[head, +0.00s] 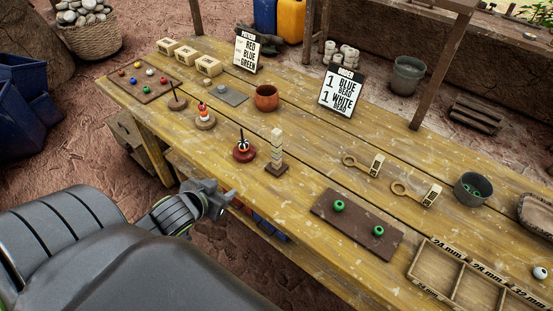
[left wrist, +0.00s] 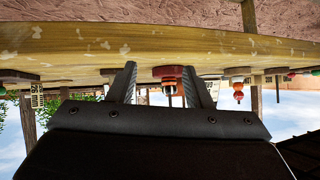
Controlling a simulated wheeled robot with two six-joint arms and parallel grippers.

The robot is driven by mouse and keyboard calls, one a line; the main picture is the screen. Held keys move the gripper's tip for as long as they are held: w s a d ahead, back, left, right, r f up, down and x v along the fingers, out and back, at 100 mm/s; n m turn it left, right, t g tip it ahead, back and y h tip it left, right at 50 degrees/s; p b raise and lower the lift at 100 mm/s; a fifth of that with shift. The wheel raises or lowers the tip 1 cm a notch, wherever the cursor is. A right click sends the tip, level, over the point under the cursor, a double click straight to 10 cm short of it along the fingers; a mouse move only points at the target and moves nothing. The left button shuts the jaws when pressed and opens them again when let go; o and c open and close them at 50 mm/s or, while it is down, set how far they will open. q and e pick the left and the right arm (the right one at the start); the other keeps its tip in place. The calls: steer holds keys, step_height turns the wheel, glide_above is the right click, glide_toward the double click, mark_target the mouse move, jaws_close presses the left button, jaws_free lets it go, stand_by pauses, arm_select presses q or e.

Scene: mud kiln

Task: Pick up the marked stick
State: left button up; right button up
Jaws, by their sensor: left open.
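A pale upright stick with cross bands (head: 277,144) stands on a small dark square base near the middle of the table; it best fits the marked stick. Beside it on the left is a red round stand (head: 243,154) with a dark-and-white striped piece and a thin peg. My left gripper (head: 226,193) is open and empty at the table's near edge, left of both and apart from them. In the left wrist view, which is upside down, the red stand (left wrist: 167,71) shows beyond the open fingers (left wrist: 159,68). My right gripper is not in view.
On the wooden table (head: 330,170), a bead stand (head: 204,120) and clay cup (head: 266,98) lie left and behind. A brown board (head: 358,225) with two green beads, a divided tray (head: 475,290) and a grey bowl (head: 472,190) lie right. Order signs (head: 341,91) stand behind.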

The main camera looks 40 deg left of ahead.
mark_target(274, 149)
arm_select(q)
steer(key=w+d+r+m+t+h, duration=0.2)
steer(key=d+r+t+h, duration=0.15)
steer(key=r, duration=0.75)
steer(key=b+x, duration=0.1)
steer(key=x, duration=0.3)
steer(key=b+x, duration=0.1)
steer(key=x, duration=0.3)
steer(key=d+x, duration=0.1)
steer(key=x, duration=0.3)
steer(key=shift+d+r+b, duration=0.1)
steer(key=shift+r+b, duration=0.15)
steer(key=shift+b, duration=0.15)
steer(key=shift+d+f+x, duration=0.1)
steer(key=shift+f+x, duration=0.05)
steer(key=shift+x, duration=1.35)
steer(key=shift+d+f+x, duration=0.1)
steer(key=shift+f+x, duration=0.1)
steer(key=shift+x, duration=1.3)
steer(key=shift+s, duration=0.15)
steer(key=shift+r, duration=0.1)
jaws_close()
